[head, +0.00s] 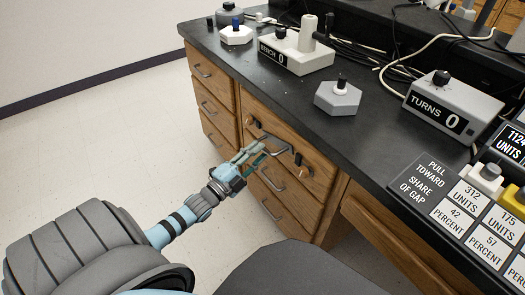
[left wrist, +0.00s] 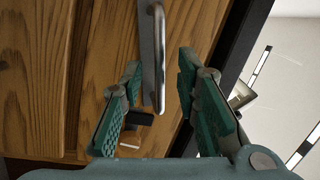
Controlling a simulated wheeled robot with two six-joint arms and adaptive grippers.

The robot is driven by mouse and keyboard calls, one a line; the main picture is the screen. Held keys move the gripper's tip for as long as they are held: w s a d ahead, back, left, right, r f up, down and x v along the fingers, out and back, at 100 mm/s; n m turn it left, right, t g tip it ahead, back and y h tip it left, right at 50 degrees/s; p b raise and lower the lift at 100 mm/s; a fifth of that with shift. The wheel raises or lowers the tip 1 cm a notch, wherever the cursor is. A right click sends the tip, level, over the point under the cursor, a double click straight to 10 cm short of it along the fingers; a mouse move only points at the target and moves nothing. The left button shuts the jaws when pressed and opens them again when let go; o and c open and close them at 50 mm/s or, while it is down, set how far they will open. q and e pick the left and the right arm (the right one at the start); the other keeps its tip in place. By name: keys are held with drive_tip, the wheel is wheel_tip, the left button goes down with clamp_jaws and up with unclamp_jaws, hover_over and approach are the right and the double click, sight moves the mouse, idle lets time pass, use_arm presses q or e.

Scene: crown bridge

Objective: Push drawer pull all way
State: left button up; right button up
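The drawer pull (head: 272,142) is a grey metal bar on the front of the top wooden drawer (head: 318,172) under the dark bench. In the left wrist view the pull (left wrist: 155,60) stands between the two green finger pads, with a gap on both sides. My left gripper (head: 254,156) is open at the pull. It also shows in the left wrist view (left wrist: 160,66). Its fingers hide part of the drawer front in the head view. Whether the drawer stands slightly out I cannot tell. My right gripper is not in view.
Dark knobs sit on the drawer front beside the pull. The black benchtop (head: 295,98) carries a BENCH 0 box (head: 296,52), a TURNS 0 box (head: 452,106), a hexagonal knob base (head: 338,98) and cables. More drawers lie below and left. The floor (head: 90,120) at left is clear.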

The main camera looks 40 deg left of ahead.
use_arm(q)
drive_tip(key=shift+w+d+r+b, duration=0.15)
drive_tip(key=shift+w+b, duration=0.15)
drive_tip(key=shift+w, duration=1.1)
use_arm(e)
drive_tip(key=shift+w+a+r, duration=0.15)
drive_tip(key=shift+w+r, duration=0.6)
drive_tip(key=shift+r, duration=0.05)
use_arm(q)
clamp_jaws()
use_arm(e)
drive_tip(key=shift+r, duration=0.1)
use_arm(q)
drive_tip(key=shift+m+h, duration=0.3)
drive_tip(key=shift+m, duration=1.7)
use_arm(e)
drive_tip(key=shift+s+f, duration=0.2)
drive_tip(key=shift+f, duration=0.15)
use_arm(q)
unclamp_jaws()
